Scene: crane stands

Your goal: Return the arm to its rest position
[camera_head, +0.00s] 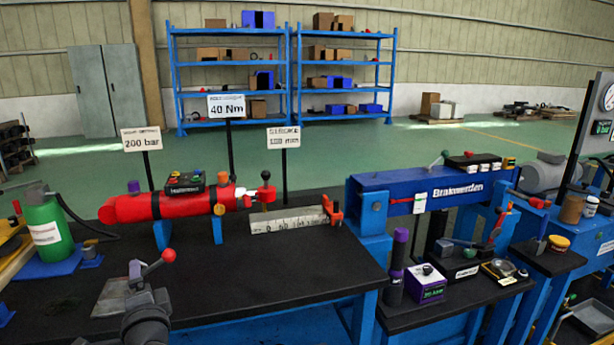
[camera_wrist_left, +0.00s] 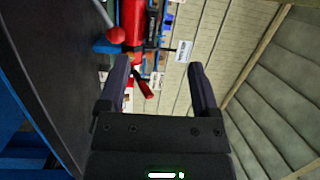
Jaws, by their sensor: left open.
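My left gripper (camera_wrist_left: 160,78) is open in the left wrist view, its two dark fingers apart with nothing held between them. It is tilted on its side, with the black tabletop at the left of that picture. In the head view a dark grey rounded part stands at the bottom left, over the bench's front; I cannot clearly make out fingers there. A lever with a red ball (camera_head: 168,256) shows just above it. A red ball lever (camera_wrist_left: 115,34) also shows beyond the fingers in the wrist view. My right gripper is not in view.
A black bench (camera_head: 280,285) carries a red cylinder (camera_head: 180,204) on blue supports, a scale block (camera_head: 287,220) and sign posts. A green bottle (camera_head: 45,230) stands left. A blue press beam (camera_head: 430,195) and small devices stand right. The bench's front middle is clear.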

